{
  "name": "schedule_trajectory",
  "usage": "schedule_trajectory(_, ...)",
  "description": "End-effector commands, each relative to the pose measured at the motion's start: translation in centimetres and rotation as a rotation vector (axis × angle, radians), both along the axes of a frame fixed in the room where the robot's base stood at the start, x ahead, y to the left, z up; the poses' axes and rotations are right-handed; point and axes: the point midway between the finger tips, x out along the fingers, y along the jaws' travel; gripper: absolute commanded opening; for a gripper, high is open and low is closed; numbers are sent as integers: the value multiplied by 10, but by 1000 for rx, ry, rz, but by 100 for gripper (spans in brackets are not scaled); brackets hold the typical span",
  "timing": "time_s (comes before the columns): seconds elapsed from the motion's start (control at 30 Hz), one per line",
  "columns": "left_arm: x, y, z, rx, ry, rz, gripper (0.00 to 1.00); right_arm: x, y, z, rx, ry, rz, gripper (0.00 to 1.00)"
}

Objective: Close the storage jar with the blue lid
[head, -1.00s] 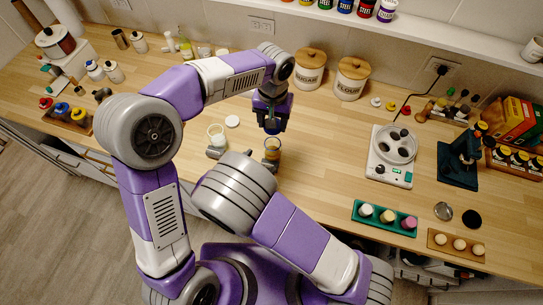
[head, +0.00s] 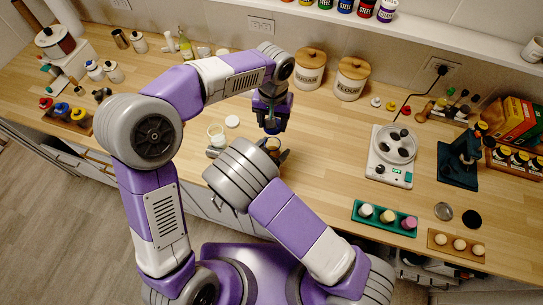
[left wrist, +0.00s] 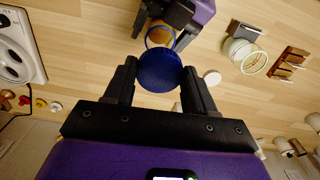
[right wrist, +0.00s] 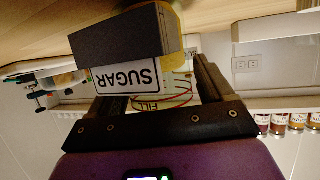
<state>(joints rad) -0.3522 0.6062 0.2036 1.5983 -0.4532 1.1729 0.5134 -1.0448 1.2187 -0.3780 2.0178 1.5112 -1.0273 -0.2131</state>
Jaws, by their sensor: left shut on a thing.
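My left gripper (left wrist: 158,85) is shut on the blue lid (left wrist: 159,70) and holds it, pointing down, above the counter. In the head view the left gripper (head: 271,124) is over the jar spot. The clear storage jar (left wrist: 160,36), with a blue rim and yellowish contents, stands open just beyond the lid in the left wrist view. The lid is apart from it. My right gripper (head: 278,151) is low at the jar, which it mostly hides in the head view. In the right wrist view its fingers (right wrist: 170,65) are spread either side of the jar; contact is unclear.
A clear open container (head: 216,134) and a white disc (head: 232,122) lie to the left of the jar. Sugar (head: 310,68) and flour (head: 352,78) canisters stand behind. A scale (head: 391,156) is to the right. The counter between jar and scale is clear.

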Motion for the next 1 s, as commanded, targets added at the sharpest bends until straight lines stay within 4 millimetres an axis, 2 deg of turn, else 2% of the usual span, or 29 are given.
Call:
schedule_trajectory(0.03, 0, 0, 0, 0, 0, 0, 27, 0, 0, 0, 0, 0, 0, 72)
schedule_trajectory(0.07, 0, 0, 0, 0, 0, 0, 27, 0, 0, 0, 0, 0, 0, 67)
schedule_trajectory(0.43, 0, 0, 0, 0, 0, 0, 27, 0, 0, 0, 0, 0, 0, 11)
schedule_trajectory(0.57, 0, 0, -6, 0, 1, 0, 27, 0, 0, 0, 0, 0, 0, 10)
schedule_trajectory(0.83, -2, 1, -44, 0, 2, -1, 27, 0, 0, 0, -1, -1, 0, 10)
schedule_trajectory(1.0, -2, 1, -50, -1, 0, 0, 27, 0, 0, 0, -1, -1, 0, 10)
